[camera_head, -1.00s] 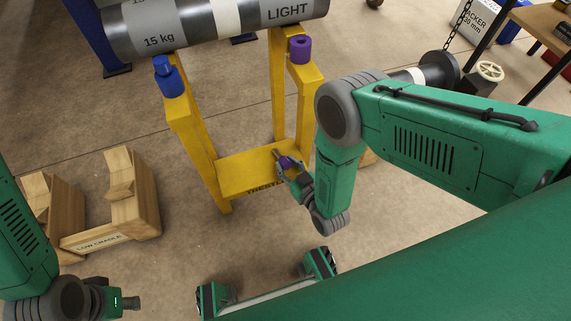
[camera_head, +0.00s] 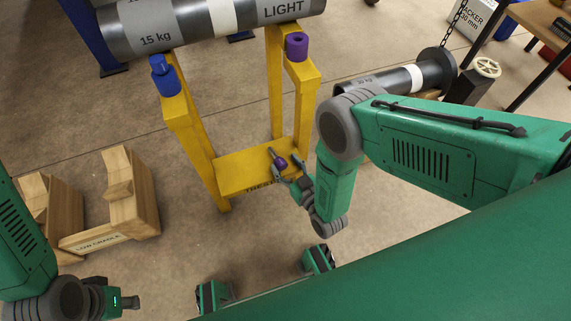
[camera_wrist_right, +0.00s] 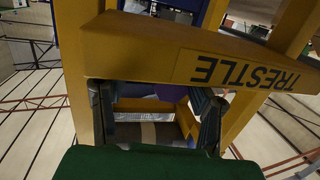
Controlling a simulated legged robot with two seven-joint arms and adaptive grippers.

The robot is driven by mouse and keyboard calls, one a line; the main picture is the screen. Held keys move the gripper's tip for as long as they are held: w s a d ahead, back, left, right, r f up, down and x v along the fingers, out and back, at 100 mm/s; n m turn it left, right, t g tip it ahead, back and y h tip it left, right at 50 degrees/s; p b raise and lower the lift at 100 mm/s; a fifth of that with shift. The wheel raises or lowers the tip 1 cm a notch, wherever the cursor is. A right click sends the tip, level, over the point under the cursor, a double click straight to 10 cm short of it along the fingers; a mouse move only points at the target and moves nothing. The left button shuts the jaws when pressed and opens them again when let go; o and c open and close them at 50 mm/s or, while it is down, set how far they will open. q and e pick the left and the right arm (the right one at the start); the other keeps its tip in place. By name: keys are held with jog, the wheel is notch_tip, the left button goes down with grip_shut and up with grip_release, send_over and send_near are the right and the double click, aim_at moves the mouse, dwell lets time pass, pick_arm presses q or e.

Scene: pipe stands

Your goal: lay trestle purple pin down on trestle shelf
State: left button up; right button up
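The purple pin (camera_head: 279,161), a purple head with a grey shaft, lies on the yellow trestle shelf (camera_head: 235,172) near its right end. My right gripper (camera_head: 287,172) is at the shelf's front right edge, with its fingers spread around the near side of the pin and apart from it. The right wrist view shows both fingers wide apart (camera_wrist_right: 155,118) below the shelf edge lettered TRESTLE (camera_wrist_right: 235,70), with a purple patch between them, partly hidden. My left gripper (camera_head: 125,303) is far off at the lower left; its finger opening is not clear.
A wooden low cradle (camera_head: 125,205) stands to the left. Another pipe (camera_head: 400,80) lies at right behind my right arm.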

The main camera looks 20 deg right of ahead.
jog(key=shift+s+a+r, duration=0.1)
jog(key=shift+s, duration=0.05)
dwell(0.3)
jog(key=shift+s+r+p, duration=0.2)
jog(key=shift+p, duration=0.2)
jog(key=shift+s+d+r+p, duration=0.2)
jog(key=shift+s+r+p, duration=0.2)
jog(key=shift+s+p, duration=0.15)
jog(key=shift+s+d+r+p, duration=0.15)
jog(key=shift+s+r+p, duration=0.2)
jog(key=shift+s+p, duration=0.2)
jog(key=v, duration=0.7)
jog(key=shift+s, duration=0.25)
jog(key=shift+d+f, duration=0.1)
